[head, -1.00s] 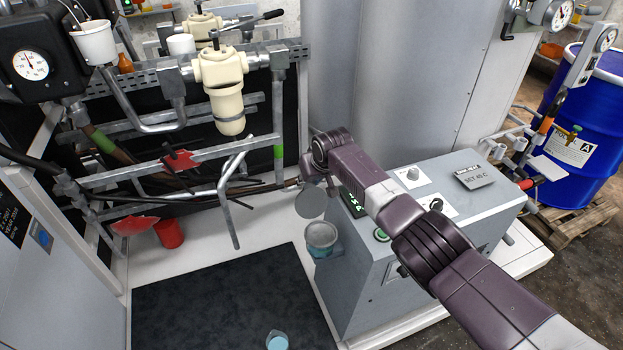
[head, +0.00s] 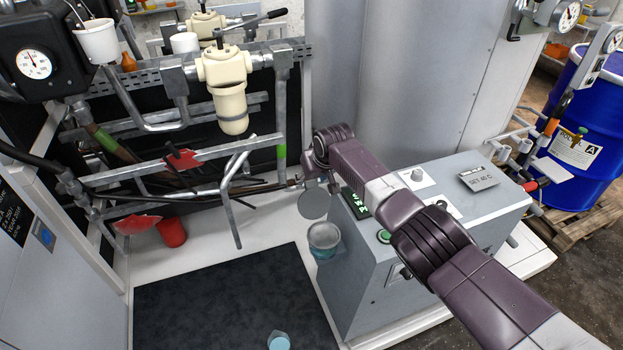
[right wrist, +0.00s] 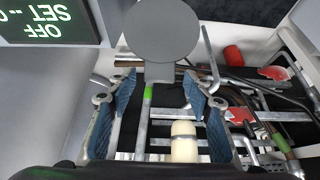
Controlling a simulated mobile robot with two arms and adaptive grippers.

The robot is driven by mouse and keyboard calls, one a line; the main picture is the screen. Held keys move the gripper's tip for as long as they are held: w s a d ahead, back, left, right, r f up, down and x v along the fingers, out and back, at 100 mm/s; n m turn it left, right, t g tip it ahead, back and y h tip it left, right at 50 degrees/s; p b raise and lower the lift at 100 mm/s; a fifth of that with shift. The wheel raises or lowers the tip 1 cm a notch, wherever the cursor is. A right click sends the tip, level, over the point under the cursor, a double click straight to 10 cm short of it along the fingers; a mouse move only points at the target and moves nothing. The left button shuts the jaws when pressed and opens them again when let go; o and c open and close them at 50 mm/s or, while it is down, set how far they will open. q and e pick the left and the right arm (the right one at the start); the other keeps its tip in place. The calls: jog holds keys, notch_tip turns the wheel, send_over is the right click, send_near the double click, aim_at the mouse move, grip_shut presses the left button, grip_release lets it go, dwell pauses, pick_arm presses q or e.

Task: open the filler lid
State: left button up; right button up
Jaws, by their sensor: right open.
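The filler lid (head: 314,204) is a round grey disc standing raised above the filler neck (head: 323,236), whose round mouth shows uncovered at the left side of the grey heater cabinet (head: 390,285). The lid also shows broad and flat at the top of the right wrist view (right wrist: 166,30). My right gripper (head: 312,180) is just above and behind the lid in the head view, partly hidden by my own wrist. In the right wrist view, its blue-padded fingers (right wrist: 160,92) are spread with nothing between them, and the lid appears beyond their tips. My left gripper is not in view.
Pipes and a cream filter housing (head: 228,95) stand behind on the left. A bent grey pipe (head: 232,190) hangs left of the lid. A dark mat (head: 215,305) holds a small blue beaker (head: 279,341). A blue drum (head: 585,130) stands at the right.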

jog(key=shift+v, duration=0.9)
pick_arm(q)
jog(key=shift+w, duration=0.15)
pick_arm(e)
jog(key=v, duration=1)
jog(key=shift+s+r, duration=0.1)
